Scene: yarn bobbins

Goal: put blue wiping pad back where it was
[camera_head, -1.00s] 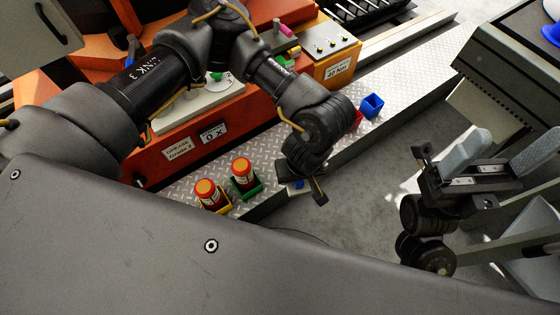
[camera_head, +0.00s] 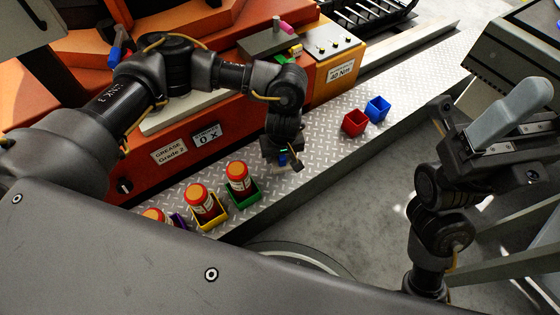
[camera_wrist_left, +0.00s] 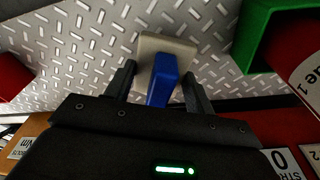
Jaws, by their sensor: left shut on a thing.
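The blue wiping pad, a blue handle (camera_wrist_left: 162,82) on a beige block (camera_wrist_left: 168,47), is between my left gripper's fingers in the left wrist view. My left gripper (camera_wrist_left: 160,88) is shut on the blue handle. In the head view this gripper (camera_head: 283,164) is over the metal tread-plate ledge (camera_head: 322,128), between the green bin and the red box. Only a small blue part of the pad (camera_head: 283,159) shows there. Whether the beige block touches the ledge cannot be told. My right gripper (camera_head: 500,130) is at the right, by a grey rounded piece; its jaw state is unclear.
A red box (camera_head: 354,122) and a blue box (camera_head: 377,108) stand further along the ledge. A green bin (camera_head: 252,191) and a yellow bin (camera_head: 214,224) hold orange-lidded cans; another can (camera_head: 155,214) is near a purple bin. The orange machine (camera_head: 150,160) borders the ledge.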

